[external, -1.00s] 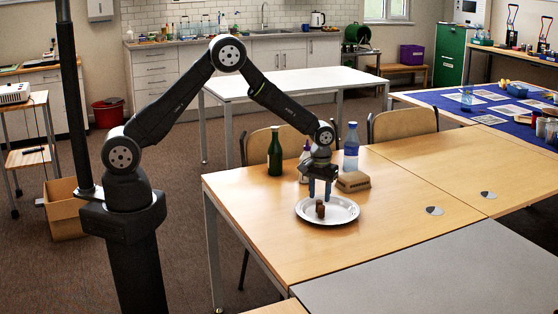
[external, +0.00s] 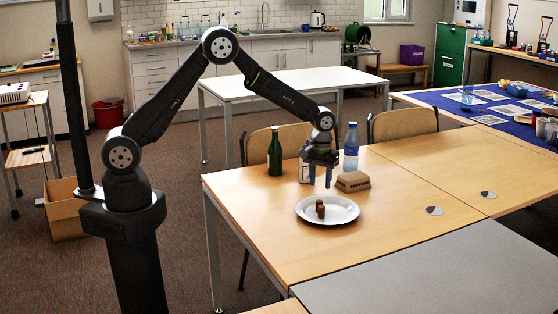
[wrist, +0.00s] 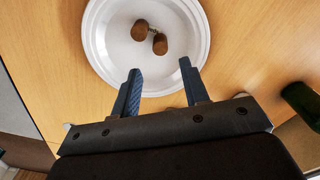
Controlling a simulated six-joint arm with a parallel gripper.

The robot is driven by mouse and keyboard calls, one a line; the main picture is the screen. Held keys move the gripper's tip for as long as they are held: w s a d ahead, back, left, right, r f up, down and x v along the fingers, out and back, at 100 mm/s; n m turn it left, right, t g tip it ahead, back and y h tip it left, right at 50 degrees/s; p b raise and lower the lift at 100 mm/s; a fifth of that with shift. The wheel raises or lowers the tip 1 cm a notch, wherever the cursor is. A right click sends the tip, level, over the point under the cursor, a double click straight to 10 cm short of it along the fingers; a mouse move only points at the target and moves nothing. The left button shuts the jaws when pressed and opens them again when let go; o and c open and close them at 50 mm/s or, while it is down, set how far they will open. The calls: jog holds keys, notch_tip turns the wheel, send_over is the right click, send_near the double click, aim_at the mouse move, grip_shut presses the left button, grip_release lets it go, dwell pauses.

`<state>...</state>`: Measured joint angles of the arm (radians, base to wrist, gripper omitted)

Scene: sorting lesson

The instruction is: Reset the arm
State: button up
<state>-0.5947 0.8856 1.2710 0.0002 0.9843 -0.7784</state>
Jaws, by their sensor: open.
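My gripper (external: 320,182) is open and empty. It hangs above the table just behind the white plate (external: 345,217), near the bottles. In the wrist view its two blue fingers (wrist: 158,82) are spread apart over the near rim of the plate (wrist: 97,40). Two small brown cork-like pieces (external: 320,209) stand or lie on the plate, close together. In the wrist view they show as a left piece (wrist: 139,31) and a right piece (wrist: 160,45), both apart from the fingers.
The wooden table (external: 420,165) is clear to the right.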

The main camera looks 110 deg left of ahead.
aim_at(319, 201)
notch_tip(319, 201, down, 9)
jog(key=shift+f, duration=0.1)
jog(key=r, duration=0.5)
jog(key=shift+d, duration=0.25)
jog(key=d+r, duration=0.7)
jog(key=d, duration=0.5)
jog(key=s+a+f+n, duration=0.1)
jog(key=s+a+n, duration=0.3)
jog(key=s+a, duration=1.15)
jog(key=s+a+f, duration=0.1)
jog(key=a+f, duration=0.1)
jog(key=a, duration=0.1)
jog(key=s+a+f, duration=0.2)
jog(key=a, duration=0.1)
jog(key=s+a+f, duration=0.2)
jog(key=a, duration=0.1)
jog(key=shift+s+a+f, duration=0.1)
jog(key=shift+a+f, duration=0.15)
jog(key=shift+f, duration=0.15)
jog(key=shift+o, duration=1.2)
